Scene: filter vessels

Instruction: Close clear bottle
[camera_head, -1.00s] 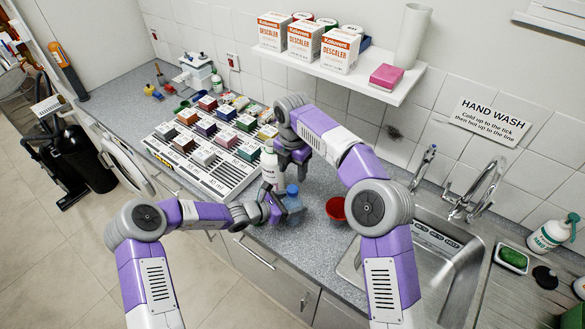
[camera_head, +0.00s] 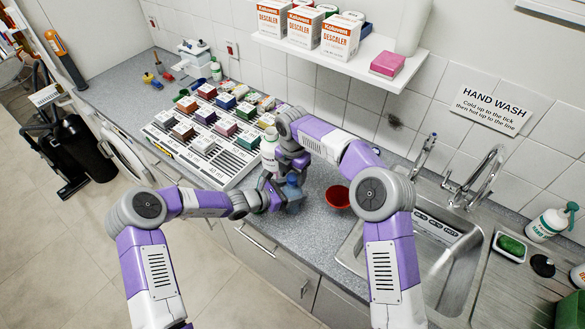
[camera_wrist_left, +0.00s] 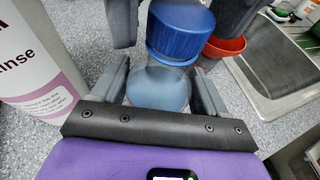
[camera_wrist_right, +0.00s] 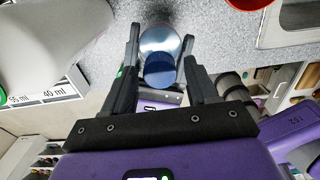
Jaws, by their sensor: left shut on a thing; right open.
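The clear bottle (camera_wrist_left: 158,85) stands between the fingers of my left gripper (camera_wrist_left: 160,90), which is shut on its body. Its blue cap (camera_wrist_left: 181,30) sits on top; I cannot tell whether it is tight. The bottle also shows in the head view (camera_head: 294,195) and, from above, in the right wrist view (camera_wrist_right: 160,40), with the cap (camera_wrist_right: 158,72) overlapping it. My right gripper (camera_wrist_right: 161,62) is open, its fingers on either side of the cap with gaps. My left gripper (camera_head: 275,198) partly hides the bottle in the head view.
A white bottle with a purple label (camera_head: 268,152) stands close to the left of my grippers. A red bowl (camera_head: 338,196) sits just right of the clear bottle. A sink (camera_head: 425,255) lies further right. A tray of small coloured boxes (camera_head: 205,145) is at the left.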

